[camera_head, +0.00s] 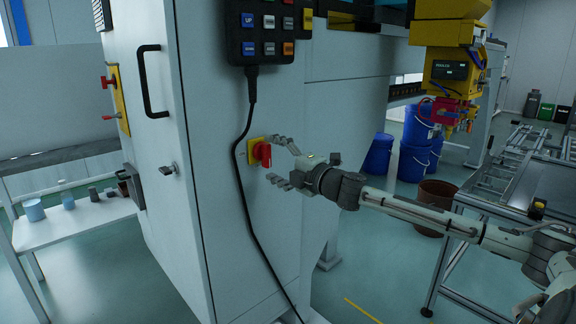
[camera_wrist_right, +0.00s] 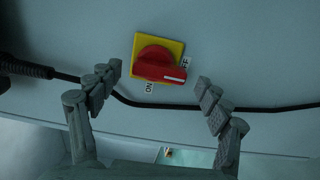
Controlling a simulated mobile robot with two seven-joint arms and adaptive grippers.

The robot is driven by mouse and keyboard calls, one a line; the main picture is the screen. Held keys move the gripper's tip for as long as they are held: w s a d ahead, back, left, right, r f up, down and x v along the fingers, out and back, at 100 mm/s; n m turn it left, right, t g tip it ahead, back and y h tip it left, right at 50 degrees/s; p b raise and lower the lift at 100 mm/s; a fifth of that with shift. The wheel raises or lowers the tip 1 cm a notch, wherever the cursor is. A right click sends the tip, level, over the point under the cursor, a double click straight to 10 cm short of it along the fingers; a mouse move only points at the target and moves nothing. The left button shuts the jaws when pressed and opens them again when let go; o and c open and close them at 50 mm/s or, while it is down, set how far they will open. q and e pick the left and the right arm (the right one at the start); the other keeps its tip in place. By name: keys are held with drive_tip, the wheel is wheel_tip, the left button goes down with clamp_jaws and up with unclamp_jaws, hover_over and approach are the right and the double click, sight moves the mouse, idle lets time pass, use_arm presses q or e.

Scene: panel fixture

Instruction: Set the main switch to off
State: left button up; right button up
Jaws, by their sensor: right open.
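The main switch (camera_head: 264,153) is a red rotary knob on a yellow square plate on the pale cabinet. In the right wrist view the knob (camera_wrist_right: 158,66) has a white mark at its right end. An OFF label stands right of the plate and an ON label below it; the marked end is close to the OFF label, but I cannot tell whether it lines up exactly. My right gripper (camera_head: 273,160) is open, with its fingers apart on either side of the knob, and holds nothing. Contact with the knob is not visible. My left gripper is not in view.
A black cable (camera_head: 241,178) hangs from the button pendant (camera_head: 268,22) and passes close beside the switch. Another red knob on a yellow strip (camera_head: 119,100) is on the cabinet's left face, near a black handle (camera_head: 150,82). Blue barrels (camera_head: 378,156) stand behind my right arm.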

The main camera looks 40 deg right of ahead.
drive_tip(key=s+d, duration=0.1)
drive_tip(key=s, duration=1)
drive_tip(key=shift+s, duration=0.3)
drive_tip(key=shift+w+r, duration=0.1)
drive_tip(key=shift+w, duration=0.05)
idle(0.4)
drive_tip(key=shift+w+a, duration=0.2)
drive_tip(key=shift+w, duration=2)
drive_tip(key=shift+w+a, duration=0.15)
drive_tip(key=shift+w, duration=2)
drive_tip(key=shift+w+a, duration=0.1)
drive_tip(key=shift+w, duration=1.2)
drive_tip(key=shift+s, duration=0.1)
